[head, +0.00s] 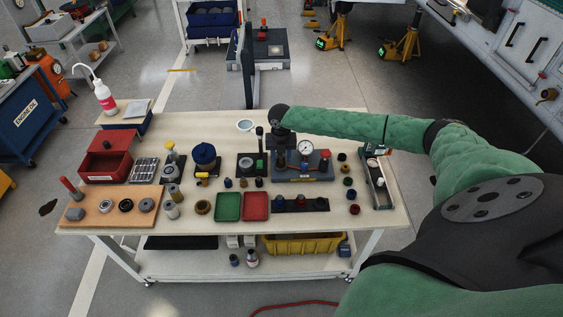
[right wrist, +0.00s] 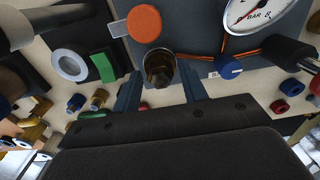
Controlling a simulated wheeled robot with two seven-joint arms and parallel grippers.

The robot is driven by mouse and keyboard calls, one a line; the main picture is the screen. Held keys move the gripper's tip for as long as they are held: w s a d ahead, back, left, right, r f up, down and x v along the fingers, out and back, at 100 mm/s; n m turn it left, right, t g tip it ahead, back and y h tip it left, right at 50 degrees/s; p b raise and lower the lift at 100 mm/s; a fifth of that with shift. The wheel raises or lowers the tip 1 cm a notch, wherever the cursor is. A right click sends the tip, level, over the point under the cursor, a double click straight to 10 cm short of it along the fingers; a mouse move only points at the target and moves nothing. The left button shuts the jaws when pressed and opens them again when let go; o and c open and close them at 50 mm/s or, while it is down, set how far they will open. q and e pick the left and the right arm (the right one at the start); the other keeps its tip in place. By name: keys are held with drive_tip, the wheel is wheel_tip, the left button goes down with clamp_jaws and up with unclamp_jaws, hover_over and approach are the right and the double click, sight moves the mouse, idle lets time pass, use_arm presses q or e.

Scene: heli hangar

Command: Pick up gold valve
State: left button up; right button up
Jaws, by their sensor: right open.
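The gold valve (right wrist: 159,68) shows in the right wrist view as a dark brass, cup-like end on the grey panel of the gauge unit. My right gripper (right wrist: 161,80) is open, with one blue finger on each side of it. I cannot tell whether either finger touches it. In the head view my right gripper (head: 280,152) points down over the left part of the gauge unit (head: 318,174) and hides the valve. My left gripper is not in view.
A pressure gauge (head: 306,147) stands close right of the gripper; an orange round cap (right wrist: 144,24) and a blue knob (right wrist: 231,68) are nearby. A green tray (head: 228,207) and a red tray (head: 256,206) lie in front.

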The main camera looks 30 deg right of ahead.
sight(281, 157)
drive_tip(key=c, duration=0.7)
drive_tip(key=shift+c, duration=0.2)
drive_tip(key=shift+r, duration=0.15)
drive_tip(key=shift+r+p, duration=2.35)
drive_tip(key=shift+r, duration=0.5)
